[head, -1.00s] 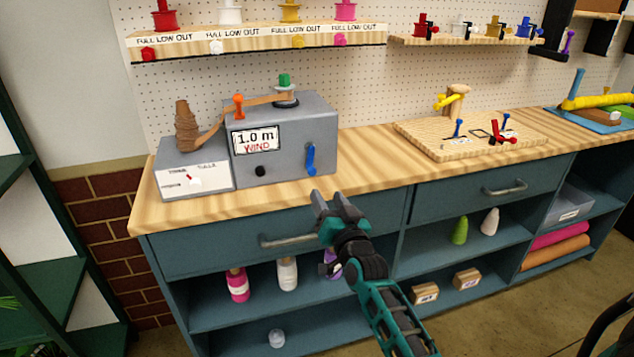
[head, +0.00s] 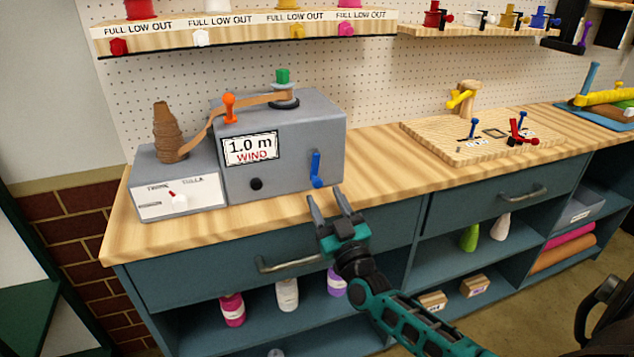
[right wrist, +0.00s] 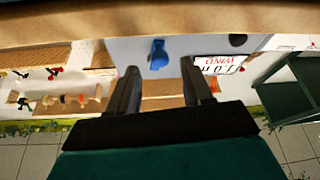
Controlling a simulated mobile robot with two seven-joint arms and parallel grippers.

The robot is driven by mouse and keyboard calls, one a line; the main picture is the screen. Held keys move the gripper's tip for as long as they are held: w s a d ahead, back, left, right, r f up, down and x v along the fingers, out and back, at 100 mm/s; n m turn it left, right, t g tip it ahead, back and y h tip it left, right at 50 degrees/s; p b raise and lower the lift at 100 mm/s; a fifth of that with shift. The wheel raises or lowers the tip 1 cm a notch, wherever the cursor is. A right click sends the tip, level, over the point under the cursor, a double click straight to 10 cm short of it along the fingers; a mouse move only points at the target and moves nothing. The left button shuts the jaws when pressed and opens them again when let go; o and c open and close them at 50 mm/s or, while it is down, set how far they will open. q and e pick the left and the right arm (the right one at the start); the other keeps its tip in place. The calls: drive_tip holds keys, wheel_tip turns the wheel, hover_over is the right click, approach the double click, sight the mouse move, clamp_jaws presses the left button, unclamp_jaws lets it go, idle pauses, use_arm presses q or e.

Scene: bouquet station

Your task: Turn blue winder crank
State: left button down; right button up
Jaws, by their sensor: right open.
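The blue winder crank (head: 316,169) hangs on the front face of the grey winder box (head: 285,140), right of the label reading "1.0 m WIND" (head: 250,148). My right gripper (head: 328,197) is open and empty, just below and in front of the crank, not touching it. In the right wrist view, which looks inverted, the crank (right wrist: 158,54) shows ahead, between the lines of the two open fingers (right wrist: 160,88). My left gripper is not in view.
An orange lever (head: 229,108) and a green knob (head: 282,76) stand on the box with a brown ribbon between them. A smaller grey box (head: 178,193) stands at left. A wooden board (head: 470,150) with small tools lies at right. The drawer handle (head: 288,264) juts out below.

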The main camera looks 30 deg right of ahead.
sight(314, 186)
drive_tip(key=x, duration=0.4)
drive_tip(key=shift+w, duration=0.1)
drive_tip(key=shift+w+d+r, duration=0.1)
drive_tip(key=shift+w+r, duration=0.1)
drive_tip(key=shift+w, duration=0.25)
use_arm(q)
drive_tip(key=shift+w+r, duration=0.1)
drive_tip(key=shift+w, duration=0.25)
use_arm(e)
drive_tip(key=shift+c, duration=0.4)
clamp_jaws()
drive_tip(key=shift+w+a+r+m+h+p, duration=0.1)
drive_tip(key=shift+a+m+h+p, duration=0.2)
drive_tip(key=shift+m, duration=0.45)
drive_tip(key=shift+w+a+r+m+h+p, duration=0.1)
drive_tip(key=shift+a+r+m+h+p, duration=0.2)
drive_tip(key=shift+m, duration=0.45)
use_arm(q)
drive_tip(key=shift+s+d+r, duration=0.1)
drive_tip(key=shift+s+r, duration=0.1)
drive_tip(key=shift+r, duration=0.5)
use_arm(e)
drive_tip(key=shift+a+f+m+g+h, duration=0.1)
drive_tip(key=shift+a+m+g+h, duration=0.15)
drive_tip(key=shift+m+h, duration=0.6)
